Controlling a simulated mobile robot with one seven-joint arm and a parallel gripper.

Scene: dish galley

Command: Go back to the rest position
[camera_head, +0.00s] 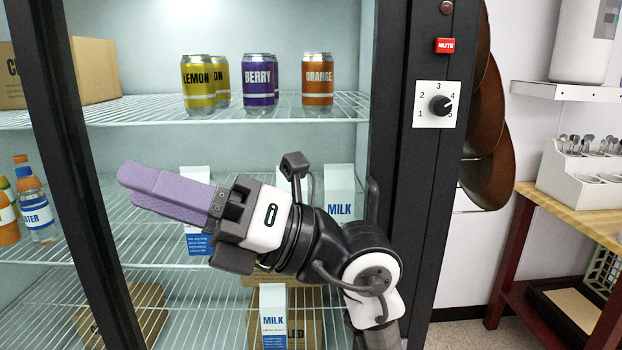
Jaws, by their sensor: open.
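My gripper (128,183) is at the left end of my arm, its purple fingers pointing left and slightly up. It is open, and nothing shows between the fingers, though they overlap from this angle. It lies across the view of the fridge's middle wire shelf (150,240); I cannot tell how far inside the fridge it reaches. My arm comes up from the lower middle and covers parts of several milk cartons (341,190).
Lemon (197,84), berry (260,80) and orange (318,78) cans stand on the upper shelf. Water bottles (38,212) are at left. The black fridge frame (400,200) carries a dial (440,104) and red mute button (445,46). A wooden table (535,200) stands at right.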

